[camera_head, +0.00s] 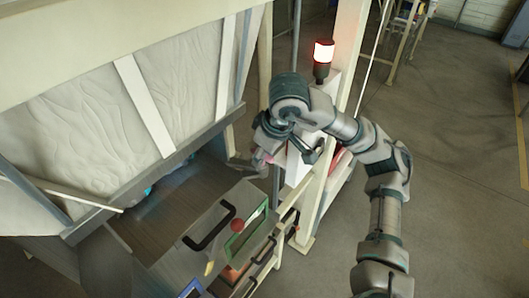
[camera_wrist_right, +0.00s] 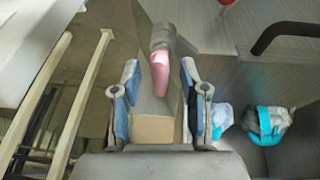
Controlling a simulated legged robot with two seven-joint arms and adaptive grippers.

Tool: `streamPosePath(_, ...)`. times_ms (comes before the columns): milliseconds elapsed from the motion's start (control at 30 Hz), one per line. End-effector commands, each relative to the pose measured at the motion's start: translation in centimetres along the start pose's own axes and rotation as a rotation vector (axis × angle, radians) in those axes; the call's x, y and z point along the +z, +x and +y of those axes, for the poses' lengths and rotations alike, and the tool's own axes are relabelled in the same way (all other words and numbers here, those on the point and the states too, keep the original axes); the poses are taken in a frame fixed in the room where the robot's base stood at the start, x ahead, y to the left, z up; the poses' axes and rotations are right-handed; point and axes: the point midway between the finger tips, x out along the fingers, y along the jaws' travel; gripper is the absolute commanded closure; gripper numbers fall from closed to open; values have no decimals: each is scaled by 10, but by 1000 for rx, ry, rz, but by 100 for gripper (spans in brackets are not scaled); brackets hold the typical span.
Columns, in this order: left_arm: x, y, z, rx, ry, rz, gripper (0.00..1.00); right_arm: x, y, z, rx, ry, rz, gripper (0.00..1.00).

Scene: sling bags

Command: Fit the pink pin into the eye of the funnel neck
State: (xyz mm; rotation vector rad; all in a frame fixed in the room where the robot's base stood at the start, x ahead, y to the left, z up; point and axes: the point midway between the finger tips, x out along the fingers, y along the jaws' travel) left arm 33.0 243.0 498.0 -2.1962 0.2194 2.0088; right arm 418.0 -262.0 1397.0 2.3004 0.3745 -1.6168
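The pink pin (camera_wrist_right: 160,72) shows in the right wrist view, below a grey cylindrical piece (camera_wrist_right: 161,38) that it appears joined to. In the head view, a bit of the pink pin (camera_head: 262,157) shows at the end of my right arm. My right gripper (camera_wrist_right: 160,88) is open, with its blue-padded fingers on either side of the pin's lower end and visible gaps between. It also shows in the head view (camera_head: 270,152), beside the pale post. I cannot make out the eye of the funnel neck in either view. My left gripper is not in view.
A large pale bag (camera_head: 90,90) hangs in a frame at left. A lit red beacon (camera_head: 323,52) stands behind my arm. Teal-and-grey items (camera_wrist_right: 268,122) lie at right in the wrist view.

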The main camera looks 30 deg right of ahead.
Motion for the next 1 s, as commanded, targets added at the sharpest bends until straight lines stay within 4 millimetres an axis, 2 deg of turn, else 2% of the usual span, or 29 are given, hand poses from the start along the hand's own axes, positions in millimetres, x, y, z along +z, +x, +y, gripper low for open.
streamPosePath(233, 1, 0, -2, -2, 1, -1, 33, 0, 0, 0, 0, 0, 0, 54)
streamPosePath(367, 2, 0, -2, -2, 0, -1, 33, -1, -7, 0, 2, 0, 2, 54)
streamPosePath(467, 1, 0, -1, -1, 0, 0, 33, -1, -21, 1, 3, 1, 4, 54)
streamPosePath(800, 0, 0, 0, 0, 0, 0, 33, -1, -87, 1, 2, 2, 5, 54)
streamPosePath(1000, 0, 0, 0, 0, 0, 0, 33, -1, -110, 2, 0, 1, 1, 54)
